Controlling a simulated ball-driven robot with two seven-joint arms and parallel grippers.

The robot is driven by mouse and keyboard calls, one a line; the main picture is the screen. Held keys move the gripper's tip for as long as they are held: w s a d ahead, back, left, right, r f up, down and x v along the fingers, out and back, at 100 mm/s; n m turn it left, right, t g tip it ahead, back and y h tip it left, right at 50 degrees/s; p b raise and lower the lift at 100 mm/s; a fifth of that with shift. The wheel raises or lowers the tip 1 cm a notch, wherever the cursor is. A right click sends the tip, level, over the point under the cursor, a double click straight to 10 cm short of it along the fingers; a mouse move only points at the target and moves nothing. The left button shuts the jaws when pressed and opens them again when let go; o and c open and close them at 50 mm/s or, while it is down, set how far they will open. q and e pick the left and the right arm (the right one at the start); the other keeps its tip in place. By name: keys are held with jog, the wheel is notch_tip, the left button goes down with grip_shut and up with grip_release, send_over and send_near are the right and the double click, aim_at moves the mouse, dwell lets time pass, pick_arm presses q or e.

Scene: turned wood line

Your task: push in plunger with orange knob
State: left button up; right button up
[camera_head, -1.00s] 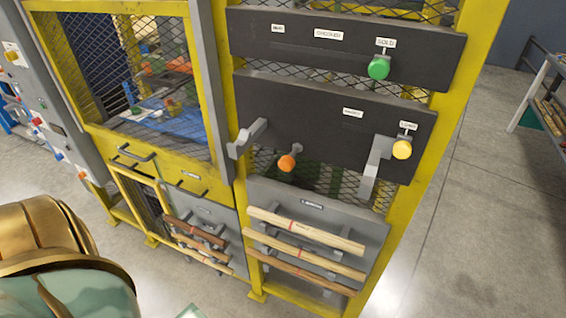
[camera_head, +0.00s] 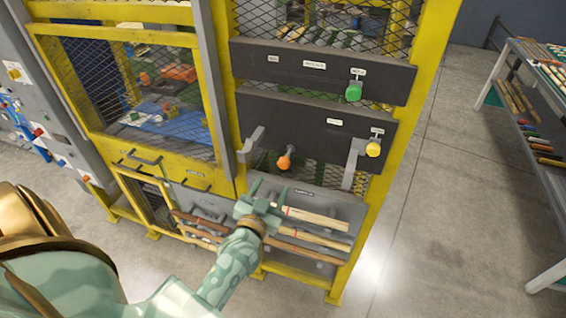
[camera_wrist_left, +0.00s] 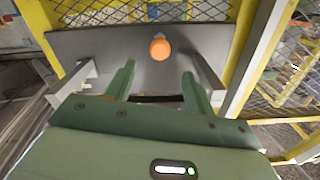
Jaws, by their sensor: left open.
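The plunger with the orange knob (camera_head: 284,160) sticks out below the lower dark panel of the yellow frame, between two grey brackets. In the left wrist view the orange knob (camera_wrist_left: 160,47) shows ahead, slightly above and between my open fingers. My left gripper (camera_head: 264,195) is open and empty, in front of the wooden rods and a little below and left of the knob. It also shows in the left wrist view (camera_wrist_left: 161,83), with a gap between fingers and knob. My right gripper is in neither view.
A green knob (camera_head: 354,91) and a yellow knob (camera_head: 373,148) sit to the right. Grey brackets (camera_head: 251,144) flank the orange knob. Wooden rods (camera_head: 315,217) rest on a rack below. A shelf (camera_head: 520,100) stands at the right, with free floor between.

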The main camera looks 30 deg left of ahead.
aim_at(287, 156)
pick_arm(q)
jog(key=x, duration=1)
jog(key=shift+w+b, duration=0.15)
jog(key=shift+b, duration=0.15)
grip_shut()
jog(key=x, duration=0.3)
jog(key=shift+w+b, duration=0.15)
jog(key=shift+b, duration=0.15)
jog(key=shift+r, duration=0.1)
jog(key=shift+c, duration=0.2)
grip_release()
jog(key=shift+o, duration=0.2)
jog(key=shift+w, duration=0.15)
